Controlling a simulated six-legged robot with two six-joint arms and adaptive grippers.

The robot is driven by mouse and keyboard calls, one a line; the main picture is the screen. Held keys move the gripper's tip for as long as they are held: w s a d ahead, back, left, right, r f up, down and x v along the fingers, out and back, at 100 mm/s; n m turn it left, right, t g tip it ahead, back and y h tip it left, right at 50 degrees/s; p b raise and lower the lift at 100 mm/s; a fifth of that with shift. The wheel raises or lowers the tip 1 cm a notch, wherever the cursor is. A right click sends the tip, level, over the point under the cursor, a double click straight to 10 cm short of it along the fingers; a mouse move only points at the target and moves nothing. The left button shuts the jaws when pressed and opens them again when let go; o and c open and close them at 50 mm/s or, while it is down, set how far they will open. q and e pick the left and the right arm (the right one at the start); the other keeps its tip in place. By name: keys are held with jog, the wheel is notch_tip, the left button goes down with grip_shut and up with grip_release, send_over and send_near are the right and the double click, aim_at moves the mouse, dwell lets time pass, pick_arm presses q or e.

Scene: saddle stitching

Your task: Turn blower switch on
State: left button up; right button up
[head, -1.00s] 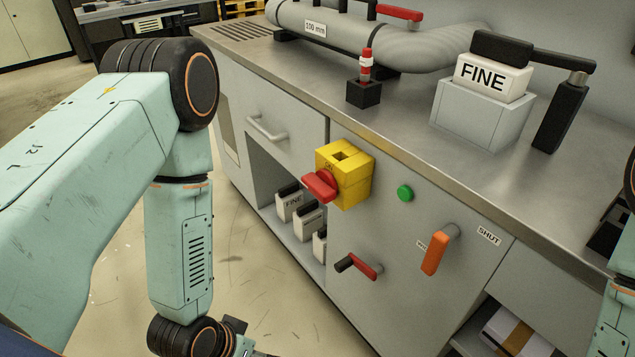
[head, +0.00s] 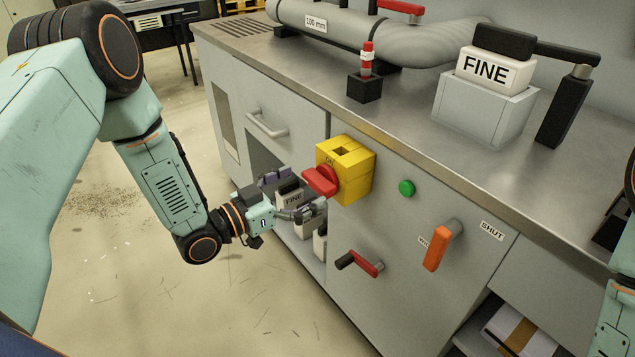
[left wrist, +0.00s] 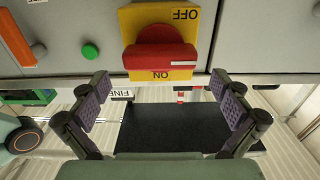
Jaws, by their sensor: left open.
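The blower switch is a red knob (head: 321,181) on a yellow box (head: 356,178) on the cabinet front. In the left wrist view the red knob (left wrist: 160,57) sits ahead, between the OFF and ON labels, which appear upside down. Its broad handle lies crosswise there. My left gripper (head: 302,196) is just left of and below the knob in the head view. In the left wrist view my left gripper (left wrist: 165,100) is open, its padded fingers spread to either side of the knob, nothing between them. I cannot tell whether it touches the knob. My right gripper is out of view.
A green button (head: 407,188), an orange lever (head: 436,248) and a red-and-black crank handle (head: 361,264) stick out from the same panel. A drawer handle (head: 266,124) is to the left. FINE cartridges (head: 290,194) stand on the shelf behind my left gripper. The floor in front is clear.

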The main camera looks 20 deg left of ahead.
aim_at(312, 182)
pick_arm(q)
jog(key=shift+b+x, duration=0.4)
jog(key=shift+x, duration=1.45)
jog(key=shift+c, duration=0.3)
jog(key=c, duration=1)
